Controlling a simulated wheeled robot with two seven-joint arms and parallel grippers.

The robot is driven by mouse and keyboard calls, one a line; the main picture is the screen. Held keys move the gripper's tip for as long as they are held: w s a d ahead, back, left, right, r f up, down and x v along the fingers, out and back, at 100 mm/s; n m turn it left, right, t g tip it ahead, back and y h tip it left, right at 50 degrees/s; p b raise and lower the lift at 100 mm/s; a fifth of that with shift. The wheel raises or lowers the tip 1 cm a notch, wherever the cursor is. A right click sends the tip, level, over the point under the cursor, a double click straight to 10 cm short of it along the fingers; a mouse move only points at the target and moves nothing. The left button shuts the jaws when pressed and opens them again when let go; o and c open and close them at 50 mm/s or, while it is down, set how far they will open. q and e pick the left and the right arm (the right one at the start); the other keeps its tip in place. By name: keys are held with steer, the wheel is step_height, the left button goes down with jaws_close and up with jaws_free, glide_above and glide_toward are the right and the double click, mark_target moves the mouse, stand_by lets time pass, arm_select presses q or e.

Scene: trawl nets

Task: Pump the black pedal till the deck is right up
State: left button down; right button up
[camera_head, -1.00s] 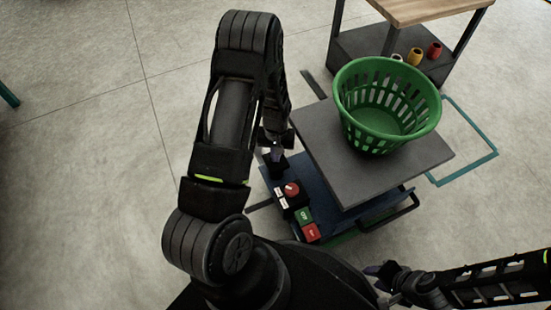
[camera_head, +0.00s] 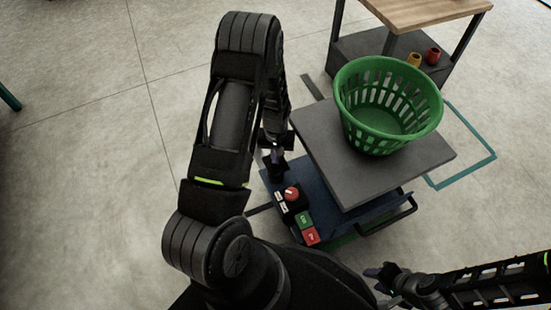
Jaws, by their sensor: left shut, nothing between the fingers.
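The grey deck (camera_head: 345,178) of a lift table stands right of my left arm, raised above a blue base (camera_head: 318,203). A green basket (camera_head: 388,105) sits upright on the deck. My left gripper (camera_head: 274,172) is shut and empty, pointing down at the left end of the blue base. The black pedal cannot be made out clearly; the gripper and arm cover that spot, so I cannot tell whether they touch. My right gripper (camera_head: 372,272) is at the bottom, right of centre, away from the table; its fingers are too small and dark to read.
A control box with a red knob (camera_head: 291,194), a green button (camera_head: 303,219) and a red button (camera_head: 311,236) sits beside the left gripper. A wooden-topped bench (camera_head: 420,12) with small coloured pots on its shelf stands behind. The floor at left is clear.

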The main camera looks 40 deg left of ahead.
stand_by(0.4)
arm_select(q)
steer(key=shift+f+b, duration=1.95)
steer(key=shift+f, duration=0.4)
steer(key=shift+r+p, duration=1.9)
steer(key=shift+r, duration=0.5)
steer(key=shift+r, duration=0.1)
